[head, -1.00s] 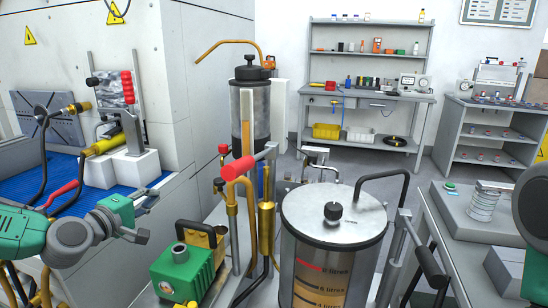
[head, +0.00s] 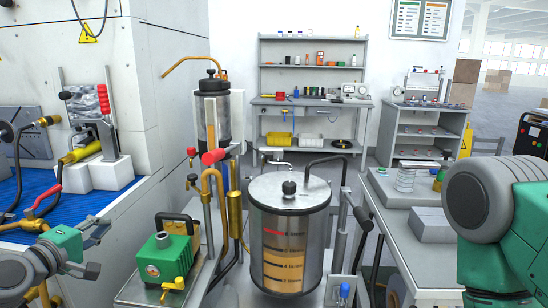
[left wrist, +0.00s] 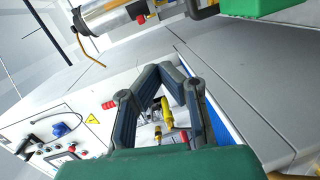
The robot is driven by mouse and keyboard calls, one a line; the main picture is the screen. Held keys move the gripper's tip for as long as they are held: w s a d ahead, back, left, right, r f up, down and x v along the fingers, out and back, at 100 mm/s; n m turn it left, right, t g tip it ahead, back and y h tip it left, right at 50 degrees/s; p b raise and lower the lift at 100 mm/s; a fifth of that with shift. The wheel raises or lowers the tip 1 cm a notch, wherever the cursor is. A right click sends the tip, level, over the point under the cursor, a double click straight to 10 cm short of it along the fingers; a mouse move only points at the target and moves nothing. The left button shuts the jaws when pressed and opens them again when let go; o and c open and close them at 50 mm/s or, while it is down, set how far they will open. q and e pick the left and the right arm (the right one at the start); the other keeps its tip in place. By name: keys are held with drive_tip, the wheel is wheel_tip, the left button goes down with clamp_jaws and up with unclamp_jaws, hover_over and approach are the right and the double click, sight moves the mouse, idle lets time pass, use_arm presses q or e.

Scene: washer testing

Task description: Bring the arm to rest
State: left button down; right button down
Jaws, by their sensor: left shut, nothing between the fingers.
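My left gripper (head: 88,270) shows at the lower left of the head view, at the end of my green and grey arm. It is shut and empty, in front of the blue-floored test bay (head: 95,207) and left of the green pump (head: 166,256). In the left wrist view its dark fingers (left wrist: 160,72) meet at the tips with nothing between them. My right arm (head: 500,215) shows as a large green and grey link at the right edge; its gripper is out of view.
A clear-sided tank (head: 287,235) with a metal lid stands at the centre front, with pipes and a red-handled valve (head: 214,156) beside it. A grey bench (head: 400,200) is on the right. A shelved workbench (head: 310,101) stands at the back.

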use_arm(q)
drive_tip(key=s+d+f+m+g+h, duration=0.1)
drive_tip(key=s+d+f+m+g, duration=0.1)
drive_tip(key=d+f, duration=0.45)
drive_tip(key=s+d+f+m+g, duration=0.3)
drive_tip(key=s+d+f+g, duration=0.1)
drive_tip(key=s+f, duration=0.35)
drive_tip(key=s+d+f+m+g, duration=0.3)
drive_tip(key=s+f, duration=0.3)
drive_tip(key=f, duration=0.2)
drive_tip(key=s+a+f+m+g+y, duration=0.1)
drive_tip(key=s+f+m+g+y, duration=0.1)
drive_tip(key=s, duration=0.8)
drive_tip(key=s+a+f+m+g+y, duration=0.1)
drive_tip(key=s+f+m+g, duration=0.3)
drive_tip(key=s, duration=0.7)
wheel_tip(320, 180, down, 2)
drive_tip(key=shift+a+f+m+g+y, duration=0.3)
drive_tip(key=shift+m+y, duration=0.1)
drive_tip(key=shift+m, duration=0.2)
drive_tip(key=shift+d+r, duration=0.15)
drive_tip(key=shift+d, duration=0.2)
drive_tip(key=shift+a, duration=0.1)
